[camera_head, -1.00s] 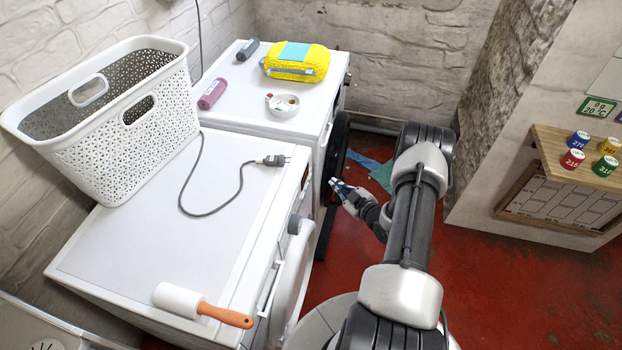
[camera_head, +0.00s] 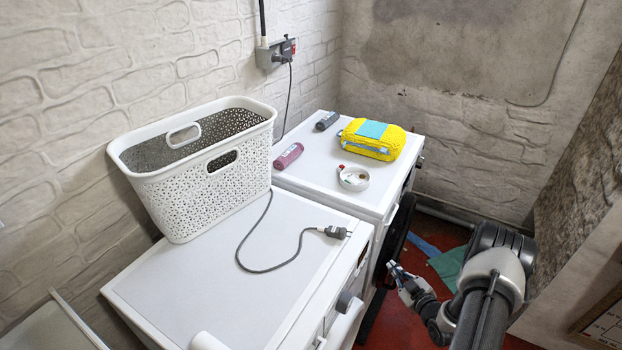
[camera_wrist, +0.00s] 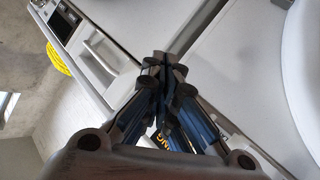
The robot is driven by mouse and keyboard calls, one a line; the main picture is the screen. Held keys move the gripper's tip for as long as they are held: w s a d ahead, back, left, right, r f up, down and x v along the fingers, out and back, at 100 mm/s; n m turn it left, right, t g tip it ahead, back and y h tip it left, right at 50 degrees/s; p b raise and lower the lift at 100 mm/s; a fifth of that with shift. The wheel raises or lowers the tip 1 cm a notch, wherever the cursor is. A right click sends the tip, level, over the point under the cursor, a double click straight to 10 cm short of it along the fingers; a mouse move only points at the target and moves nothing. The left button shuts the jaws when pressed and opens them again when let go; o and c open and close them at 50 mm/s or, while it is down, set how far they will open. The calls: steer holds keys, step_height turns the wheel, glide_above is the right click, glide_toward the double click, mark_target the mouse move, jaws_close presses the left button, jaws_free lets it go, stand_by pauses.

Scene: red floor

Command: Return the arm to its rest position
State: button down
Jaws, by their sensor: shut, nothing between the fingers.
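My gripper (camera_head: 403,279) is at the lower right of the head view, over the red floor and beside the dark open door of the far washing machine. My arm comes in from the lower right corner, bent at the elbow. In the wrist view, the fingertips of my gripper (camera_wrist: 163,72) meet, and nothing shows between them. White machine fronts lie beyond the fingers in that view.
The near white machine (camera_head: 200,275) carries a white laundry basket (camera_head: 205,200) and a grey cable with plug (camera_head: 335,232). The far machine (camera_head: 330,190) holds a yellow package (camera_head: 385,147), a small white bowl (camera_head: 353,178) and two small bottles. Red floor (camera_head: 395,315) shows below.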

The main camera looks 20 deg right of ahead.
steer(key=shift+w+r, duration=0.1)
steer(key=w+r+g+h, duration=0.1)
steer(key=w+r, duration=0.2)
steer(key=r, duration=0.3)
steer(key=w+a+r+g, duration=0.1)
steer(key=w+r, duration=0.1)
steer(key=r, duration=0.4)
steer(key=w+r+g+h, duration=0.1)
steer(key=w+r, duration=0.2)
steer(key=r, duration=0.2)
steer(key=s+a+r+m+g, duration=0.1)
steer(key=s+a+r, duration=0.1)
steer(key=a+r, duration=0.35)
steer(key=s+a+r+m+g, duration=0.1)
steer(key=s+a+r+g, duration=0.15)
steer(key=r, duration=0.65)
steer(key=s+a+r+m+g+y, duration=0.1)
steer(key=s+a+r, duration=0.1)
steer(key=s+a, duration=0.5)
steer(key=s+a+r+m+g+y, duration=0.1)
steer(key=s+a+r, duration=0.2)
steer(key=s+a, duration=0.5)
steer(key=s+a+r+m+g, duration=0.1)
steer(key=s+a+r, duration=0.2)
steer(key=s+a, duration=0.5)
steer(key=s, duration=0.6)
steer(key=shift+a+r+y, duration=0.25)
steer(key=shift+y, duration=0.15)
steer(key=shift+g, duration=0.25)
